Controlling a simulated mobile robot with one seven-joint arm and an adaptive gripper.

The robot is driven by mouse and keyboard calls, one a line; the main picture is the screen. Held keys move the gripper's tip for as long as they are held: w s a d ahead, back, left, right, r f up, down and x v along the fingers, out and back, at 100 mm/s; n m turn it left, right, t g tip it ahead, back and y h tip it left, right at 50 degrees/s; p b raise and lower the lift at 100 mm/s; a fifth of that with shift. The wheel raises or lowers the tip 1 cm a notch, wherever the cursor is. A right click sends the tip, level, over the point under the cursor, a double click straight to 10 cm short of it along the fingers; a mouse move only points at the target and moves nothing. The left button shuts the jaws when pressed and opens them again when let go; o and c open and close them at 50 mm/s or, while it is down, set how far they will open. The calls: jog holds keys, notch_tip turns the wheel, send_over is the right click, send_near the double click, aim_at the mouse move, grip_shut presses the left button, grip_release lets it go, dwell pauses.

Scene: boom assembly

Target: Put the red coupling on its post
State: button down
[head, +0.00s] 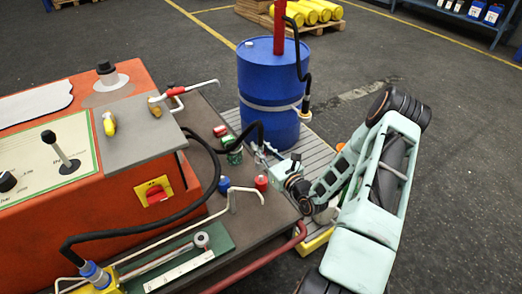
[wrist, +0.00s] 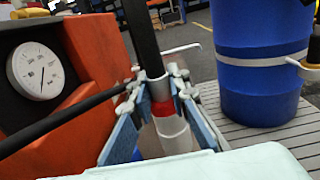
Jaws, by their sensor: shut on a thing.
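In the wrist view my gripper (wrist: 160,98) is closed around the red coupling (wrist: 162,108), a red band below a grey collar at the end of a black hose. A pale cylinder shows directly below the red band; I cannot tell whether it is part of the coupling or a separate post. In the head view my gripper (head: 267,158) is over the bench's right edge, and the coupling cannot be made out there. A short red cylinder (head: 261,182) stands on the bench just in front of it; I cannot tell whether it is a post.
The blue drum (head: 268,85) stands on a slatted platform behind my gripper. The orange machine (head: 100,220) and black hoses fill the left. Dark floor lies open at right.

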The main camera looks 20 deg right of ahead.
aim_at(261, 163)
jog(key=shift+d+f, duration=0.1)
jog(key=shift+f, duration=0.3)
notch_tip(261, 163, down, 5)
jog(key=b, duration=0.5)
jog(key=shift+f, duration=0.2)
jog(key=shift+p, duration=0.3)
dwell(0.7)
jog(key=shift+f+b, duration=0.45)
jog(key=shift+f, duration=0.25)
jog(key=c, duration=2.1)
grip_release()
jog(key=shift+s, duration=0.1)
